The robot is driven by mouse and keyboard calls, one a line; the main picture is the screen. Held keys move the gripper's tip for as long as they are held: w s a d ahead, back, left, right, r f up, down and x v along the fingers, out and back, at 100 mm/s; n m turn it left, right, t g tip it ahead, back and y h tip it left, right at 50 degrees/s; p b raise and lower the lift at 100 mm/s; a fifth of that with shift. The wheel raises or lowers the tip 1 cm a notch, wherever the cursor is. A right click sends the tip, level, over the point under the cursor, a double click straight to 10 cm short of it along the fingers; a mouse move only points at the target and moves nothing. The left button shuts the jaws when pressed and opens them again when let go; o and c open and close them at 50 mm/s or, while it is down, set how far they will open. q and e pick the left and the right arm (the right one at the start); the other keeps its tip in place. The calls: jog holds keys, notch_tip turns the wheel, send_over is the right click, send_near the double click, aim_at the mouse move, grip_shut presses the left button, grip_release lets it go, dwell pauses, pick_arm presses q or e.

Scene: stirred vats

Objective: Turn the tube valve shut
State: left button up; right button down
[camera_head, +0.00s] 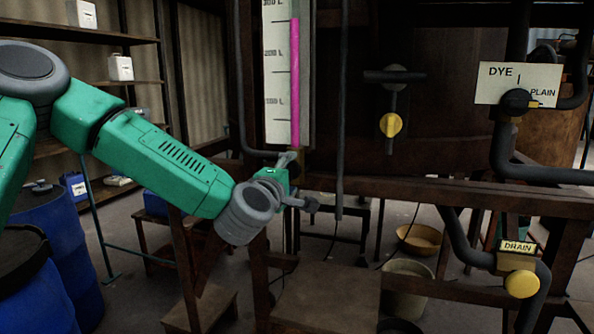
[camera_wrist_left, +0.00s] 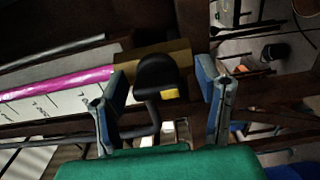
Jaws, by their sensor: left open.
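The sight tube (camera_head: 295,80) holds a magenta column in front of a white litre scale on the vat. My left gripper (camera_head: 300,184) is at the tube's lower end, its fingers spread. In the left wrist view a black rounded valve knob (camera_wrist_left: 155,76) with a small yellow mark sits between the two open fingers of my left gripper (camera_wrist_left: 162,82), with a gap on each side. It looks like the tube valve; in the head view my gripper largely hides it. The magenta column also shows in the left wrist view (camera_wrist_left: 60,82). My right gripper is not in view.
A yellow-knobbed valve (camera_head: 390,125) is on the vat. The DYE/PLAIN selector (camera_head: 516,101) and DRAIN valve (camera_head: 521,284) are at the right. A wooden beam (camera_head: 450,192) runs right of my gripper. Blue drums (camera_head: 75,235) stand at the left.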

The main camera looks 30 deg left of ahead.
pick_arm(q)
jog(key=shift+s+a, duration=0.25)
jog(key=shift+a, duration=0.3)
jog(key=shift+s, duration=0.1)
jog(key=c, duration=0.4)
jog(key=shift+d, duration=0.2)
jog(key=c, duration=0.7)
jog(key=shift+d, duration=0.2)
jog(key=shift+c, duration=0.3)
jog(key=shift+d, duration=0.1)
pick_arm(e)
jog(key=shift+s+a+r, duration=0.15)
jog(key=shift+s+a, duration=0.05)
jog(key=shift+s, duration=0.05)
